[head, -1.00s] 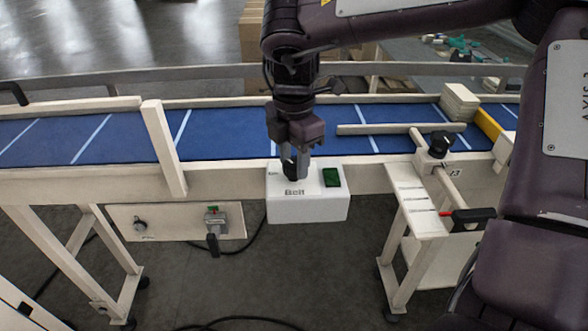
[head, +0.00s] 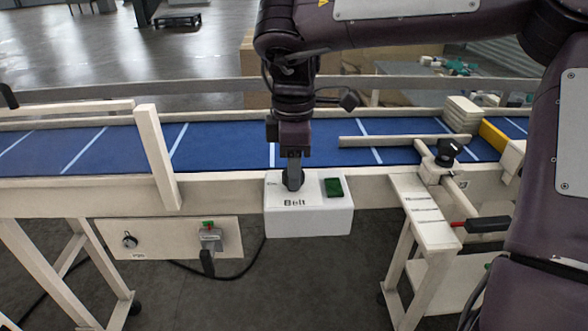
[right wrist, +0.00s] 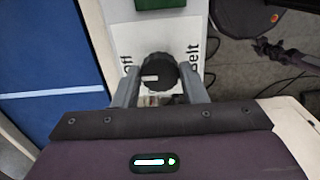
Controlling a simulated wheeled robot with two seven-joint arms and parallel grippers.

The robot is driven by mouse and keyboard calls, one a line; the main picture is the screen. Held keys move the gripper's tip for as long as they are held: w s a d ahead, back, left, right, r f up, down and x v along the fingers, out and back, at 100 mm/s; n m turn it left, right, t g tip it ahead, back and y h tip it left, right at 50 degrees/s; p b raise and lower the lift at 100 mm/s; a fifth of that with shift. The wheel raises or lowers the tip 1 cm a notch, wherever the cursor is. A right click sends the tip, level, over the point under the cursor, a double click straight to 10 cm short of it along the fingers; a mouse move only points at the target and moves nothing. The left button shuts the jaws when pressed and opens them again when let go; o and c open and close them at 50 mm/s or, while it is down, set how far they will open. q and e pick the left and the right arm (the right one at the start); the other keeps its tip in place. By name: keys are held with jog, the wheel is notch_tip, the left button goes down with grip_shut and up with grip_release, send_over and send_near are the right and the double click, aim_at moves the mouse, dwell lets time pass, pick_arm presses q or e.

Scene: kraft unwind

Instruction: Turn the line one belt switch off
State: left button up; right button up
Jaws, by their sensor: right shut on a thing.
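The white switch box (head: 310,222), printed "Belt", is fixed to the front of the blue conveyor. A black rotary knob (right wrist: 157,70) with a white mark sits on its top. The mark lies to the left, on the side of the lettering that reads like "Off" (right wrist: 128,68). My right gripper (head: 293,184) points down over the box and hides the knob in the head view. In the right wrist view its fingers (right wrist: 158,85) stand on either side of the knob, shut on it. My left gripper is not in view.
A green button or window (head: 334,187) is beside the knob on the box. A panel (head: 130,250) with a lever switch (head: 208,243) hangs to the left. A black clamp knob (head: 448,150) and red-and-black handle (head: 480,225) are to the right.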

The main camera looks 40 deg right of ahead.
dwell(0.4)
jog(key=o, duration=1)
jog(key=shift+c, duration=0.2)
jog(key=shift+r+p, duration=1.1)
jog(key=shift+r, duration=2.85)
